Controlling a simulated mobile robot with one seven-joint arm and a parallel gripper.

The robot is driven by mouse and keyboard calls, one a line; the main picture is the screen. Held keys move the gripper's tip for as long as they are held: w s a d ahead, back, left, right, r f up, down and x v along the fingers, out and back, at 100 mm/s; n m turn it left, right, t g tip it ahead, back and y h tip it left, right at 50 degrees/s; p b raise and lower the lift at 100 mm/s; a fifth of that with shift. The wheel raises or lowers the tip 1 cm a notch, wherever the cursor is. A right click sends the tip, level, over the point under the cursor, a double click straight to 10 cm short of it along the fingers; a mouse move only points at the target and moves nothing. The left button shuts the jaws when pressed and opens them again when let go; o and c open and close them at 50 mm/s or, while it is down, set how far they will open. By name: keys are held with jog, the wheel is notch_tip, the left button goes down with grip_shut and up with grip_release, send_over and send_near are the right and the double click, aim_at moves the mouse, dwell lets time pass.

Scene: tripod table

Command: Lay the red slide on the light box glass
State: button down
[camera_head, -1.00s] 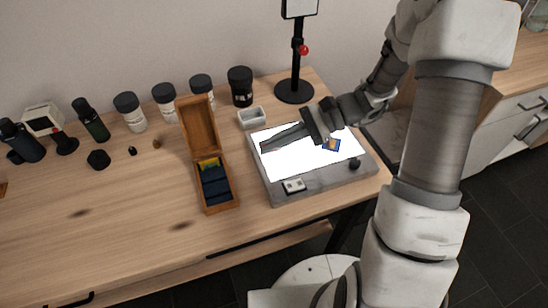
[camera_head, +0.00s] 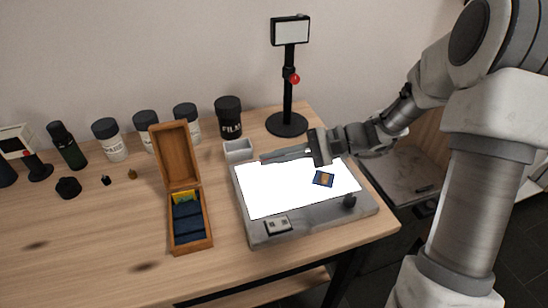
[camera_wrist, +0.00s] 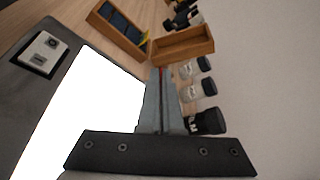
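The light box (camera_head: 312,224) stands at the table's right with its bright white glass (camera_head: 275,195) lit; the glass also shows in the wrist view (camera_wrist: 85,120). A blue-framed slide with an orange picture (camera_head: 323,179) lies on the glass toward the right. My gripper (camera_head: 264,158) is above the glass's far left edge, its fingers pointing left. In the wrist view its fingers (camera_wrist: 161,76) are together, with a thin red sliver at their tips, which looks like the edge of the red slide (camera_wrist: 161,71). Most of that slide is hidden, and no red shows there in the head view.
An open wooden box (camera_head: 206,225) with dark blue slides and a yellow one stands left of the light box. A small grey tray (camera_head: 238,150), a film canister (camera_head: 229,118) and a black stand (camera_head: 287,124) are behind it. Several jars stand further left.

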aim_at(274, 186)
jog(key=shift+f+b, duration=2.05)
jog(key=shift+f, duration=0.65)
jog(key=c, duration=1)
grip_release()
jog(key=p+v, duration=0.4)
jog(key=v, duration=1.3)
jog(key=shift+d, duration=0.3)
